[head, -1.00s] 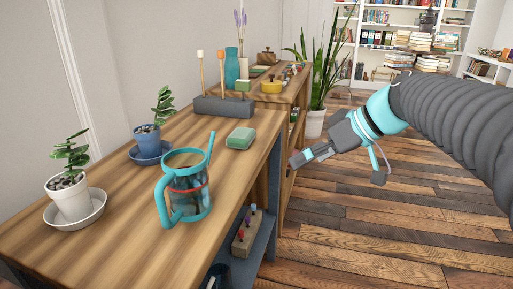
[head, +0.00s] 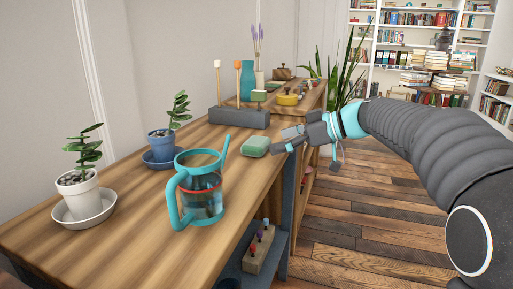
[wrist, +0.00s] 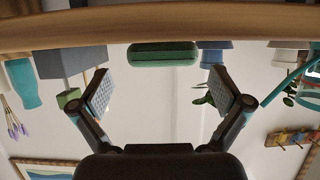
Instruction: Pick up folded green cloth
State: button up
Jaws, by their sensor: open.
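The folded green cloth (head: 256,146) is a small, pale green block lying flat near the right edge of the wooden table (head: 150,215). My gripper (head: 285,140) is open and empty, just to the right of the cloth at about table height, pointing toward it. In the wrist view, which is upside down, the cloth (wrist: 165,53) shows as a dark green bar beyond the open fingers (wrist: 158,85), centred between them. A gap seems to remain between fingers and cloth; no contact shows.
A teal watering can (head: 201,190) stands in front of the cloth. A grey block with sticks (head: 238,116) is behind it. Two potted plants stand at left, one in a white pot (head: 78,194), one in a blue pot (head: 162,145). Floor right of the table is clear.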

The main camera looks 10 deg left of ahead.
aim_at(264, 141)
jog(key=shift+a+r+x, duration=0.1)
jog(key=shift+r+x, duration=0.05)
jog(key=shift+x, duration=0.9)
jog(key=shift+a+r+x, duration=0.1)
jog(key=shift+r+x, duration=0.05)
jog(key=shift+x, duration=0.85)
jog(key=shift+r+x, duration=0.2)
jog(key=shift+x, duration=0.85)
jog(key=shift+s, duration=0.1)
jog(key=c, duration=0.7)
